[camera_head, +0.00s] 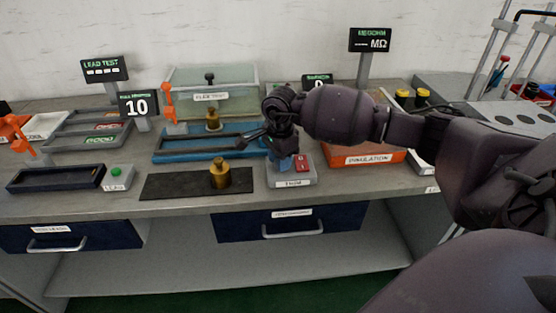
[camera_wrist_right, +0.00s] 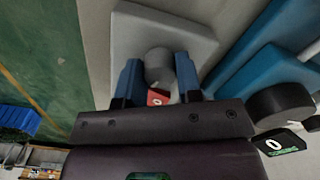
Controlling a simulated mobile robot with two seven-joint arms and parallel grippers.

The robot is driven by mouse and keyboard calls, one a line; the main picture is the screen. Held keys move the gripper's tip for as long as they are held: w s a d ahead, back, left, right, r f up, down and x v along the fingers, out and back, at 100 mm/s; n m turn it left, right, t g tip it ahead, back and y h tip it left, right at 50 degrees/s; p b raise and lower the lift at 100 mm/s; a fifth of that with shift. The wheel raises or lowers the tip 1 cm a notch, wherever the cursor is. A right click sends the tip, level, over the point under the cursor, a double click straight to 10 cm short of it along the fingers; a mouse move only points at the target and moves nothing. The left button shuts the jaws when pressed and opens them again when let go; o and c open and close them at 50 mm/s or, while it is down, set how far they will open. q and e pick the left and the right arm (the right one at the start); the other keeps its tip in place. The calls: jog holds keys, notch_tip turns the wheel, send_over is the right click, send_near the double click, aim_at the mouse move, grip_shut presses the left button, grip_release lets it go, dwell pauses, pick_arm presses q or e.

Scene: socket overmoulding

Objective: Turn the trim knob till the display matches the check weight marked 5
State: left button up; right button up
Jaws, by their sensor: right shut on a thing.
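My right gripper (camera_head: 284,160) reaches down over a small grey box (camera_head: 292,181) with a front label, at the front middle of the bench. In the right wrist view, its blue fingers (camera_wrist_right: 158,80) are shut on a round grey trim knob (camera_wrist_right: 158,60) on that box. One brass weight (camera_head: 219,175) stands on a dark mat; another (camera_head: 213,121) is at the blue fixture. I cannot read a 5 on either. A display (camera_head: 138,104) at the left reads 10. A display (camera_head: 317,81) behind my gripper reads 0 and is partly hidden. My left gripper is not in view.
The blue fixture (camera_head: 172,156) lies behind the dark mat (camera_head: 158,185). An orange tray (camera_head: 366,159) is to the right, partly behind my arm. Drawers (camera_head: 258,227) are below.

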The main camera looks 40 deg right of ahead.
jog(key=shift+f+n+b, duration=0.2)
jog(key=shift+n+b, duration=0.1)
jog(key=shift+n, duration=0.4)
jog(key=shift+n+b, duration=0.3)
jog(key=shift+n, duration=0.4)
jog(key=shift+r, duration=0.1)
jog(key=shift+n, duration=0.4)
jog(key=shift+r, duration=0.1)
jog(key=o, duration=0.9)
jog(key=shift+o, duration=0.2)
